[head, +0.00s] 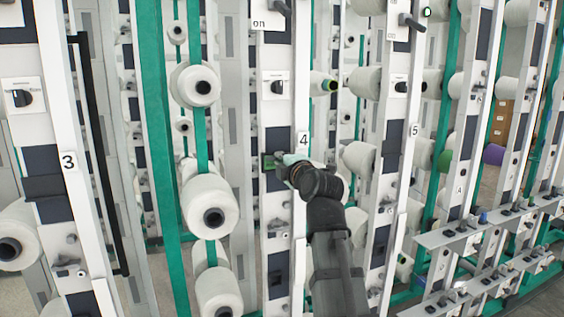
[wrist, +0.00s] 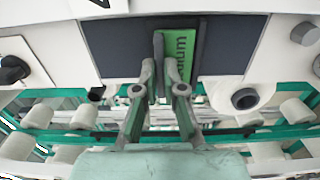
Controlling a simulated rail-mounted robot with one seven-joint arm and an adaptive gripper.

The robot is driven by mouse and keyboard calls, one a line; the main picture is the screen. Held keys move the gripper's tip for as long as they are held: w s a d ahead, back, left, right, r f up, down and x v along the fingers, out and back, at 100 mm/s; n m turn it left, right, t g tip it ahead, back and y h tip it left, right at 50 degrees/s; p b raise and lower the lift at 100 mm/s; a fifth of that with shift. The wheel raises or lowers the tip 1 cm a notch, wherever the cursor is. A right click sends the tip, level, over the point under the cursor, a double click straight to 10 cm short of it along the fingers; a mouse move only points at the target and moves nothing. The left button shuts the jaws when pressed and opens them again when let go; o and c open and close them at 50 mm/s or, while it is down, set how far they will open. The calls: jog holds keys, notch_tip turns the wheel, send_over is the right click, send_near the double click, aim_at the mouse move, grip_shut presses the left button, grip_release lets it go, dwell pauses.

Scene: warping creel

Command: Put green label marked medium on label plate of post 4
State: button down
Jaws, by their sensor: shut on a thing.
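Post 4 (head: 302,240) stands mid-picture in the head view with its number sign (head: 303,139). Its dark label plate (head: 274,182) is partly hidden by my gripper (head: 284,163). The green label (head: 267,162) shows at the gripper's tip, against the plate. In the wrist view, my gripper (wrist: 163,80) is shut on the green label (wrist: 181,50); only part of its sideways lettering shows, and a finger covers its left side. The dark label plate (wrist: 225,45) lies right behind it. I cannot tell whether the label touches the plate.
A black knob (head: 277,87) sits on post 4 above the plate. White yarn bobbins (head: 210,205) stick out left of post 4, and another (head: 358,157) is close on the right. Post 3 (head: 68,160) and post 5 (head: 414,130) flank it.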

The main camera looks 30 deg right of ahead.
jog(key=shift+w, duration=0.25)
jog(key=c, duration=1)
grip_release()
jog(key=shift+o, duration=0.2)
jog(key=shift+s, duration=0.1)
jog(key=s+b, duration=0.1)
jog(key=s, duration=0.6)
jog(key=shift+a, duration=0.3)
jog(key=s, duration=0.7)
jog(key=shift+s+a, duration=0.2)
jog(key=shift+a, duration=0.1)
